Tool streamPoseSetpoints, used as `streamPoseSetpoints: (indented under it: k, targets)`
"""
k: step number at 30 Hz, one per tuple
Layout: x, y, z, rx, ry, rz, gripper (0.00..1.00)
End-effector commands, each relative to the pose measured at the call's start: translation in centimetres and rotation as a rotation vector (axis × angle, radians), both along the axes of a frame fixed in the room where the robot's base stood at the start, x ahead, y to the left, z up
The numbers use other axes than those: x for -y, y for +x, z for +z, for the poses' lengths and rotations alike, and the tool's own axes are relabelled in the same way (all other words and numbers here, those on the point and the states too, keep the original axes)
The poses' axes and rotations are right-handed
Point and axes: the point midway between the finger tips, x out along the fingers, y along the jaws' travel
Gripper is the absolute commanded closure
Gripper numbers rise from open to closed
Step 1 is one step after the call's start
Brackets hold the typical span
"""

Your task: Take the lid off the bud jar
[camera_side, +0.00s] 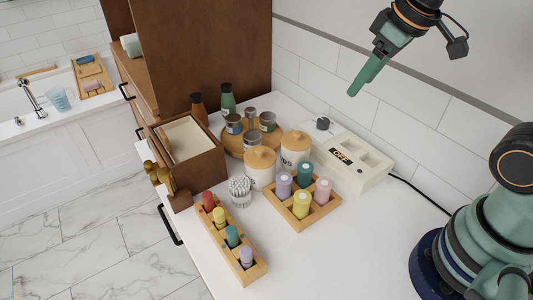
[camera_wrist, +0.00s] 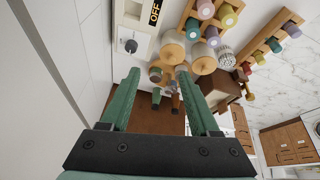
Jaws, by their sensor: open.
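Two white jars with round wooden lids stand side by side on the white counter. The rear jar (camera_side: 295,157) has dark lettering, and its lid (camera_side: 296,140) is on. The front jar (camera_side: 260,178) also has its lid (camera_side: 261,157) on. I cannot read which one is the bud jar. In the wrist view the two lids (camera_wrist: 172,53) (camera_wrist: 204,64) show beyond the fingertips. My gripper (camera_side: 354,92) is open and empty, high above the counter near the tiled wall, apart from both jars. It also shows in the wrist view (camera_wrist: 158,74).
A glass of cotton buds (camera_side: 240,197) stands beside the front jar. A round wooden tray (camera_side: 231,142) with small jars and bottles is behind. Wooden holders of coloured bottles (camera_side: 304,218) (camera_side: 240,249) stand in front. A white box marked OFF (camera_side: 352,163) lies right.

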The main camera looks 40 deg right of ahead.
Motion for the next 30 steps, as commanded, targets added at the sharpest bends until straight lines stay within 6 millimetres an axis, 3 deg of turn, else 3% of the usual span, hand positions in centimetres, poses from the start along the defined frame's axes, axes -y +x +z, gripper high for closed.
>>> streamPoseSetpoints:
  k: [8,15,21,26,30]
  targets:
    - [-1.8,5.5,-0.5,-0.172,-0.119,0.391,0.38]
    - [-3.6,9.7,-2.9,-0.299,-0.177,0.724,0.38]
    - [-4.5,11.6,-4.6,-0.354,-0.194,0.893,0.38]
    - [-4.7,11.9,-5.6,-0.368,-0.196,0.935,0.38]
    - [-4.7,11.8,-7.8,-0.369,-0.196,0.936,0.38]
